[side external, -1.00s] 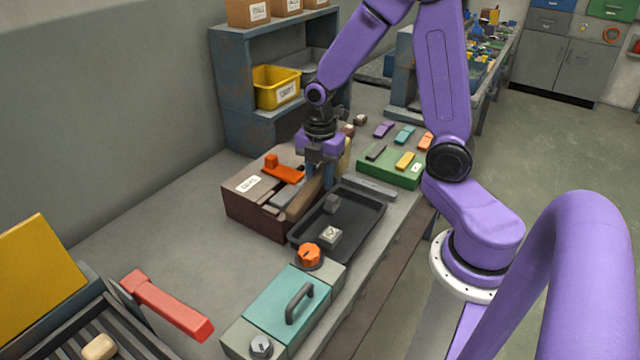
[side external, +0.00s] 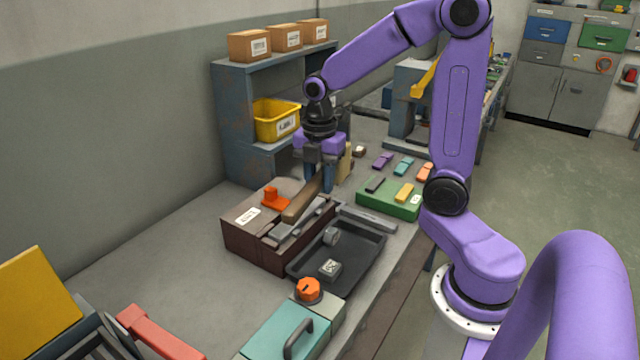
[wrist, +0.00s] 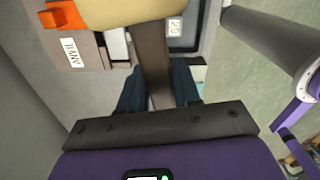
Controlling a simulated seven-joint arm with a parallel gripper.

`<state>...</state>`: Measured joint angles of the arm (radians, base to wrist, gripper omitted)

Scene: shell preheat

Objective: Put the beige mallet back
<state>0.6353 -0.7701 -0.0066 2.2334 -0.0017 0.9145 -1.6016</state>
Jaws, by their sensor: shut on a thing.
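My gripper (side external: 322,185) is shut on the brown handle of the beige mallet (side external: 303,200). The handle slants down to the left over the brown tool box (side external: 240,238). In the wrist view the handle (wrist: 152,55) runs between my fingers (wrist: 158,90), and the head (wrist: 130,10) is at the top edge. The tool box holds grey pieces (side external: 290,232) and has an orange item (side external: 273,198) on top and a white label.
A black tray (side external: 365,255) with grey blocks sits beside the box. A green holder (side external: 392,203) with coloured pieces stands behind it. A teal unit (side external: 285,330) with handle and orange knob (side external: 309,289) is in front. A shelf (side external: 235,120) with a yellow bin (side external: 276,120) stands behind.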

